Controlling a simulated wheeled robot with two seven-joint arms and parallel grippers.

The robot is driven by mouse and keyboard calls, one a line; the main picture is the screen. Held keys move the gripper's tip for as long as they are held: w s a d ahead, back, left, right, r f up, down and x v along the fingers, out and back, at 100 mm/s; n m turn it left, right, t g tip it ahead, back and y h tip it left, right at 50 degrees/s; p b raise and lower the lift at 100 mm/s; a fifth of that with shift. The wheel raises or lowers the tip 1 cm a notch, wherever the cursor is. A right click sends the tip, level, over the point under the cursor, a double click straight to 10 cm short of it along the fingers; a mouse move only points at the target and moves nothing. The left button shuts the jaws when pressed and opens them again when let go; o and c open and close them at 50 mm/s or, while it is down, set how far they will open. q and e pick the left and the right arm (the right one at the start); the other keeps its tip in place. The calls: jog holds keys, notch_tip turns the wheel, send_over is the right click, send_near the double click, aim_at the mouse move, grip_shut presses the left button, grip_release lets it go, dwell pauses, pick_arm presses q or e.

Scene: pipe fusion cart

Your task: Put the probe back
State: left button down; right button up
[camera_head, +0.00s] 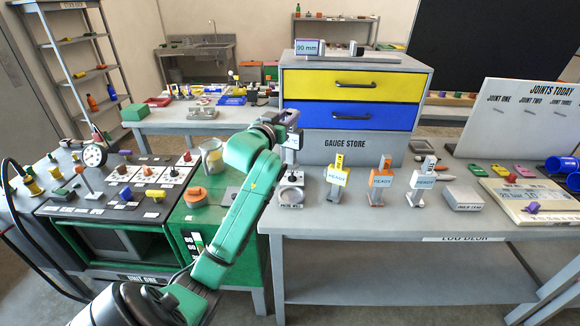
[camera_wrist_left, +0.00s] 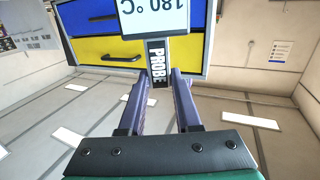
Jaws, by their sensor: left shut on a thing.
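My left gripper (camera_head: 291,141) is above the left end of the grey desk, in front of the drawer cabinet. In the left wrist view its two fingers (camera_wrist_left: 162,78) are shut on the probe (camera_wrist_left: 158,62), a dark body lettered PROBE with a white display reading 180 °C. In the head view the gripper mostly hides the probe. The probe well (camera_head: 291,196), a grey labelled holder with a round top, stands on the desk just below the gripper. I cannot tell whether the probe's tip touches it. My right gripper is not in view.
The gauge store cabinet (camera_head: 352,146) with yellow and blue drawers stands close behind. Ready-tagged stands (camera_head: 337,178) and a grey block (camera_head: 463,197) are to the right. The green unit (camera_head: 185,222) with a jug (camera_head: 212,156) and an orange-topped piece (camera_head: 195,196) is left.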

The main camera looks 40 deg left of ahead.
pick_arm(q)
notch_tip(320, 180, down, 13)
jog(key=shift+d+r+p, duration=0.1)
jog(key=shift+p, duration=0.4)
jog(key=c, duration=0.6)
grip_release()
jog(key=shift+w, duration=0.1)
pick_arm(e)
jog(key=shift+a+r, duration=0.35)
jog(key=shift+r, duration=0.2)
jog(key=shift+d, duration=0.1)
pick_arm(q)
jog(key=shift+s+d, duration=0.15)
jog(key=shift+s, duration=0.25)
jog(key=b, duration=0.2)
send_near(290, 155)
jog(key=v, duration=0.2)
jog(key=shift+s+d, duration=0.15)
jog(key=shift+s, duration=0.2)
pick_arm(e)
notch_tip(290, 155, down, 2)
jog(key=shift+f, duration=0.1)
